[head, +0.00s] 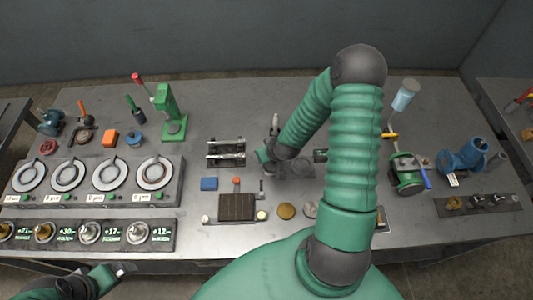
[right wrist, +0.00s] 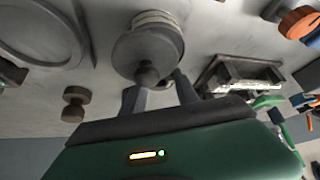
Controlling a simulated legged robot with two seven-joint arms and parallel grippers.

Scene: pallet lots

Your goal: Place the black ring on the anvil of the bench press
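I cannot pick out the black ring with certainty. My right gripper (head: 277,160) is low over the middle of the table, partly hidden by its own arm. In the right wrist view its two fingers (right wrist: 160,93) are apart with an empty gap between them. A round grey piece with a dark knob (right wrist: 147,52) is just beyond the fingertips. My left gripper (head: 118,270) is at the front left, below the table edge.
A block with several round dials (head: 178,170) and a labelled strip (head: 100,236) fill the left front. A green valve (head: 405,175) and blue pump (head: 463,157) stand right.

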